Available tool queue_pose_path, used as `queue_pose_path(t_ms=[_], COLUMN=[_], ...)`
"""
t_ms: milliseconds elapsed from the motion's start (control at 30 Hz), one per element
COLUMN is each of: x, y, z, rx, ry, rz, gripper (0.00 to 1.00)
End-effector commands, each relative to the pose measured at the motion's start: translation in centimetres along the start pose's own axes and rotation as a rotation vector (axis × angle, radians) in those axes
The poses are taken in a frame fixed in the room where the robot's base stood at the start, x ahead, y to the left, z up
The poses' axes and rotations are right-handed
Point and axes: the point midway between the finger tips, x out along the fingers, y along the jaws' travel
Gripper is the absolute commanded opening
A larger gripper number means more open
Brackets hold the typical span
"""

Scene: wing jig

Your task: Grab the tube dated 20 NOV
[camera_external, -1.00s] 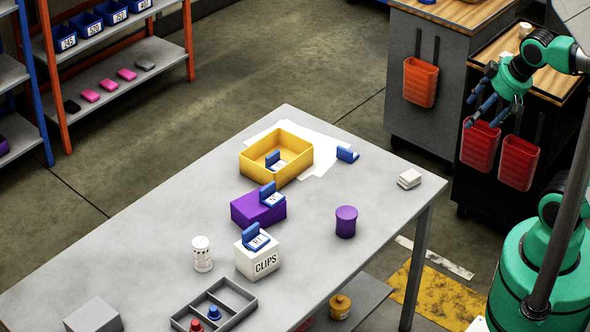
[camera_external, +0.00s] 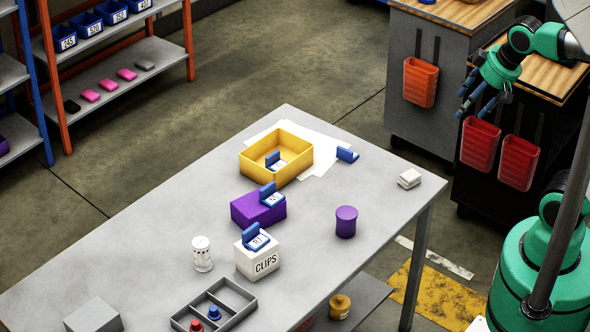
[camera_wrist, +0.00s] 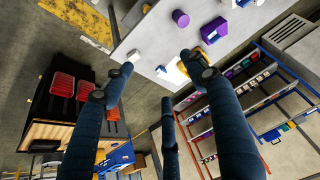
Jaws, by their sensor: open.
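No date reading 20 NOV is legible, and I cannot tell which thing is that tube. Small blue items with white faces are on the table: one in the yellow tray (camera_external: 297,168), one on the purple box (camera_external: 246,212), one on the white CLIPS box (camera_external: 264,263). Another blue item (camera_external: 347,155) lies by the white paper. A purple cylinder (camera_external: 346,222) and a white cylinder (camera_external: 202,255) stand on the table. My gripper (camera_external: 473,112) is open and empty, right of the table and apart from it. Its spread fingers show in the wrist view (camera_wrist: 153,72).
The grey table (camera_external: 150,235) also bears a divided grey tray (camera_external: 232,310) with red and blue pieces, a grey block (camera_external: 93,316) and a small white stack (camera_external: 409,178). Red bins (camera_external: 480,146) hang on a cart near my gripper. Shelves (camera_external: 125,75) stand at back left.

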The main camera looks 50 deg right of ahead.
Motion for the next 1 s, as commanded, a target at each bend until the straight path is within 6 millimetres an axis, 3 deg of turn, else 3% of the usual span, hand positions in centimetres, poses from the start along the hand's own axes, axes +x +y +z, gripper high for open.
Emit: queue_pose_path(t_ms=[467, 1000], x=[1.0, 6.0], y=[-3.6, -9.6], z=[-11.1, -22.5], rx=[0.025, 0.055], ry=[-0.072, -0.154], rz=[-0.026, -0.042], gripper=[0.57, 0.57])
